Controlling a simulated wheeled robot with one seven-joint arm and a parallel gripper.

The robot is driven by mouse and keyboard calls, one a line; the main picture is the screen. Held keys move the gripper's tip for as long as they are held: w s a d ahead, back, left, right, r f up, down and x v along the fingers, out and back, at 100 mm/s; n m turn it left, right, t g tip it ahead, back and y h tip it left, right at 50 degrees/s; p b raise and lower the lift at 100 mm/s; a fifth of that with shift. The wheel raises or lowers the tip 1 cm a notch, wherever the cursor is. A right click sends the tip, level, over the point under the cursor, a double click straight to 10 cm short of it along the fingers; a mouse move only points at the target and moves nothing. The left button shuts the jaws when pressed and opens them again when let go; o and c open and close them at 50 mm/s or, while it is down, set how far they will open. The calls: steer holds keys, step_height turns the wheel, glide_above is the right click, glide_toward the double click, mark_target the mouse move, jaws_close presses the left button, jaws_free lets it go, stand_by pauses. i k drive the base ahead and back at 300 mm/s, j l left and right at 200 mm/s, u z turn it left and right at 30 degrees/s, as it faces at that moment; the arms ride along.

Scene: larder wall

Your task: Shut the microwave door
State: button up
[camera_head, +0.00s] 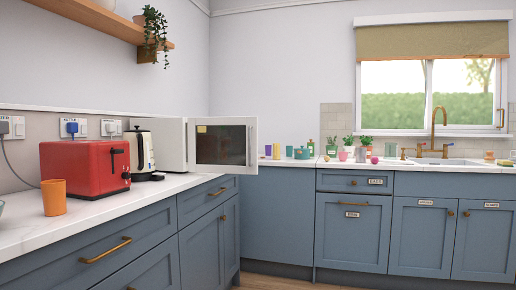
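The white microwave (159,137) stands on the left counter, towards the corner. Its door (222,144) is open and swung out past the counter's front edge, with its dark window facing me. A grey vertical handle (252,143) runs along the door's right edge. The door hides part of the microwave's opening and the corner counter behind it. My gripper is not in view.
A cream kettle (140,152), a red toaster (85,168) and an orange cup (54,197) stand on the left counter (100,213). Jars and plants line the back counter by the sink (441,161). Air in front of the door is clear.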

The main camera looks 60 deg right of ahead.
mark_target(219, 144)
steer(key=z, duration=1.6)
